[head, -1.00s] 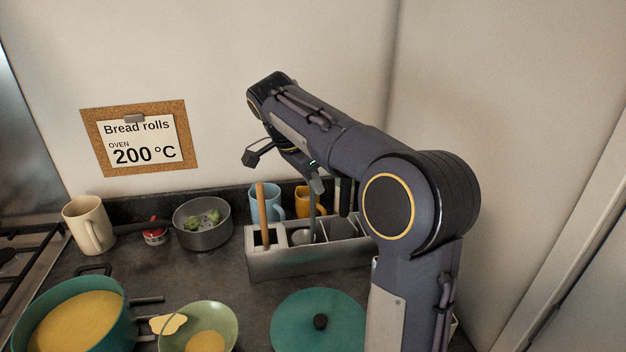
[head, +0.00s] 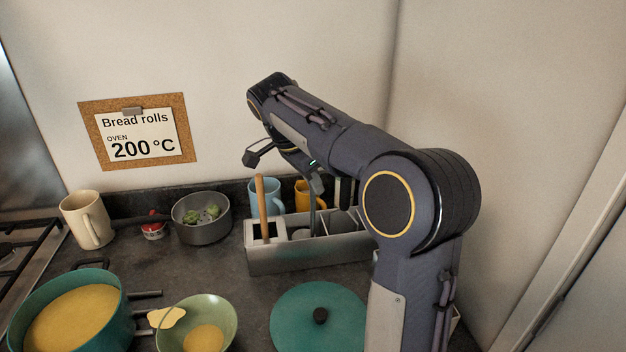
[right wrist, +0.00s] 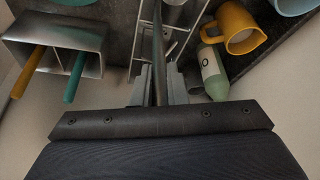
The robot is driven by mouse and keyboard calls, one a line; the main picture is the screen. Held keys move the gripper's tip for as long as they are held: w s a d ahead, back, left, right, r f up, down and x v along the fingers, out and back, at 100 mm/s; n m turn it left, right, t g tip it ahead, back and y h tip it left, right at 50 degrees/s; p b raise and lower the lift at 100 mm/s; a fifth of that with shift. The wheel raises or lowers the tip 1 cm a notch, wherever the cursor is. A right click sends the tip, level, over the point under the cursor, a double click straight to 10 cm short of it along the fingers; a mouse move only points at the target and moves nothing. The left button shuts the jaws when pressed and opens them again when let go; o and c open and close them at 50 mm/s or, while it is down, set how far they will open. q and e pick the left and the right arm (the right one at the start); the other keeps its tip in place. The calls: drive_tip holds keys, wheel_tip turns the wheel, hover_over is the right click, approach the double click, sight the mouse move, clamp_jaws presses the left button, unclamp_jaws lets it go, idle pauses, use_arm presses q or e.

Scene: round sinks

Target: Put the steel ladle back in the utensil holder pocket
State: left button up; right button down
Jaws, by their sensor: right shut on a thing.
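The steel ladle stands upright, its thin grey handle (head: 312,218) held by my right gripper (head: 316,186). The right wrist view shows the handle (right wrist: 157,45) running between the shut fingers (right wrist: 160,88). The grey metal utensil holder (head: 290,262) stands at the back of the counter. The ladle's lower end is at a middle pocket, right of the pocket with a wooden handle (head: 261,212). Its bowl is low among the holder's walls and mostly hidden, so its depth is unclear. My left gripper is not in view.
A blue mug (head: 265,194), a yellow mug (right wrist: 233,27) and a green bottle (right wrist: 214,72) stand behind the holder. A metal box (right wrist: 85,38) with coloured handles is nearby. A teal lid (head: 335,328) lies in front; a grey pan (head: 202,232) sits left.

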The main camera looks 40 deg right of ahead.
drive_tip(key=shift+f+b, duration=0.3)
drive_tip(key=shift+f, duration=0.2)
drive_tip(key=c, duration=1.4)
unclamp_jaws()
drive_tip(key=shift+o, duration=0.2)
drive_tip(key=v, duration=0.8)
drive_tip(key=shift+p, duration=0.45)
drive_tip(key=shift+f, duration=0.1)
